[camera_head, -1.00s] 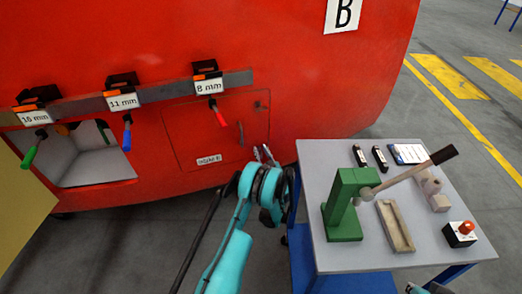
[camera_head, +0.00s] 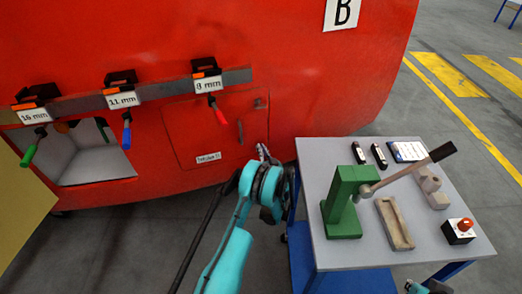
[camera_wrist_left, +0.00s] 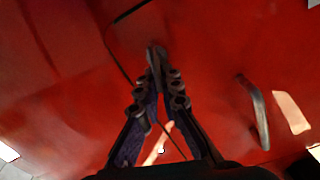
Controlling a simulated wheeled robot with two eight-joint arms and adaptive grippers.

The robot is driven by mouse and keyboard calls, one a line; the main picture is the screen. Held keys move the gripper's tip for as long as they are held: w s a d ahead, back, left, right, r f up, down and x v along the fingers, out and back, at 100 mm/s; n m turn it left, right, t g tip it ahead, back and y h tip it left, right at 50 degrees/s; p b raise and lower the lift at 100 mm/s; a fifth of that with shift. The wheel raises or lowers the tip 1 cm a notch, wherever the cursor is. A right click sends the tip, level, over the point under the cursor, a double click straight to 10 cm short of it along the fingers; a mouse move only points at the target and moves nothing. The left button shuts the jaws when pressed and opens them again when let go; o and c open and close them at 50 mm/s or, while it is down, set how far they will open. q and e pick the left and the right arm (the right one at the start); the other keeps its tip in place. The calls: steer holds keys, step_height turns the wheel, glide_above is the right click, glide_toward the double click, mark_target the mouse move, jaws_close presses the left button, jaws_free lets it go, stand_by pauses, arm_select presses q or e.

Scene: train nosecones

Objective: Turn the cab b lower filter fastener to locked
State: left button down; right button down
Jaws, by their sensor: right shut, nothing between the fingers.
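The red cab front carries a filter hatch (camera_head: 200,130) with a small label low on it and a curved handle (camera_head: 240,132). The handle also shows in the left wrist view (camera_wrist_left: 256,110). The lower filter fastener (camera_wrist_left: 157,52) is a small dark piece at my fingertips, mostly hidden by them; its turned angle cannot be read. The upper fastener (camera_head: 259,103) sits above, near the hatch's right edge. My left gripper (camera_head: 262,148) is at the lower fastener, its fingertips (camera_wrist_left: 157,66) closed together on it. My right gripper (camera_head: 437,286) is shut and empty, barely in view at the bottom edge.
A grey-topped cart (camera_head: 340,262) stands close right of my left arm. It bears a green lever press (camera_head: 345,200), a tray (camera_head: 394,224) and a red-button box (camera_head: 459,231). Gauge tools with coloured handles hang on a rail (camera_head: 155,92) above an open recess (camera_head: 85,165).

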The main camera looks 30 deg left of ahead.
mark_target(262, 130)
arm_select(q)
steer(key=shift+w+d+f+m, duration=0.15)
steer(key=shift+f+m, duration=0.15)
steer(key=shift+m, duration=2.15)
steer(key=shift+w+d+f+m, duration=0.2)
steer(key=shift+f+m, duration=0.1)
steer(key=shift+m, duration=2.2)
steer(key=shift+w+d+f+m, duration=0.15)
steer(key=shift+f+m, duration=0.15)
steer(key=shift+m, duration=2.15)
steer(key=c, duration=1.7)
jaws_free()
step_height(262, 130, up, 10)
